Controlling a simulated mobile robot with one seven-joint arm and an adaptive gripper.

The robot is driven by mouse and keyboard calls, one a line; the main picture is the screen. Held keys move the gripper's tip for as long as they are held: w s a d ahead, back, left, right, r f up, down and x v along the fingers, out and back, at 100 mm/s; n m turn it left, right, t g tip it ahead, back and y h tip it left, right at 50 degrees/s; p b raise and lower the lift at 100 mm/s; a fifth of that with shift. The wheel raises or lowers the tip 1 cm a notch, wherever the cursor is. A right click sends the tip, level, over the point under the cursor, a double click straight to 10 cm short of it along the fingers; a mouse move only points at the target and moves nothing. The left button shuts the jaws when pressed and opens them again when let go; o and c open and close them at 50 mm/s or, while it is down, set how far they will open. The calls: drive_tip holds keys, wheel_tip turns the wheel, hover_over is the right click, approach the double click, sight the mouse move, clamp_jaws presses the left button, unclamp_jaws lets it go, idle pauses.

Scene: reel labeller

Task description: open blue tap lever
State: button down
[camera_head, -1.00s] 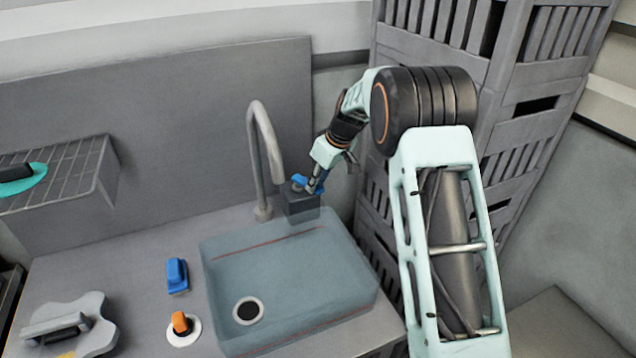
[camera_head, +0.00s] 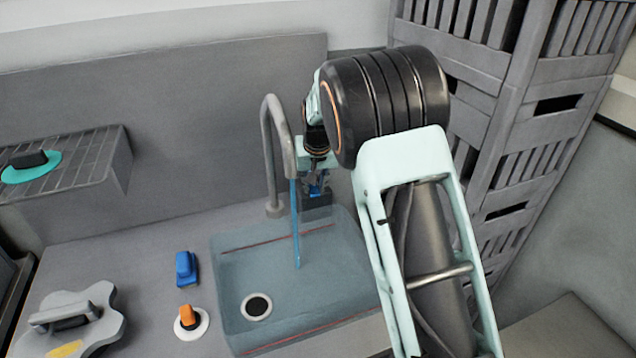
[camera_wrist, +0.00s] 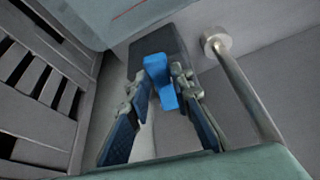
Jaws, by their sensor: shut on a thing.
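The blue tap lever (camera_wrist: 160,80) sits on a dark grey block (camera_wrist: 157,42) beside the sink. In the wrist view my gripper (camera_wrist: 164,84) has its fingers on both sides of the lever and is shut on it. In the head view my gripper (camera_head: 316,186) is partly hidden by my arm at the block (camera_head: 317,206). The grey curved spout (camera_head: 269,150) rises left of it; its base also shows in the wrist view (camera_wrist: 217,41). A blue stream of water (camera_head: 295,235) falls from the spout into the sink.
The translucent sink (camera_head: 235,300) has a round drain. A blue object (camera_head: 186,268), an orange knob on a white disc (camera_head: 190,322) and a grey handled plate (camera_head: 95,310) lie left of it. Stacked grey crates (camera_head: 540,130) stand close on the right.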

drive_tip(key=shift+a+m, duration=0.1)
drive_tip(key=shift+m, duration=0.2)
drive_tip(key=c, duration=1.7)
unclamp_jaws()
drive_tip(key=shift+r, duration=0.1)
drive_tip(key=v, duration=1.2)
drive_tip(key=shift+a, duration=0.1)
drive_tip(key=shift+c, duration=0.2)
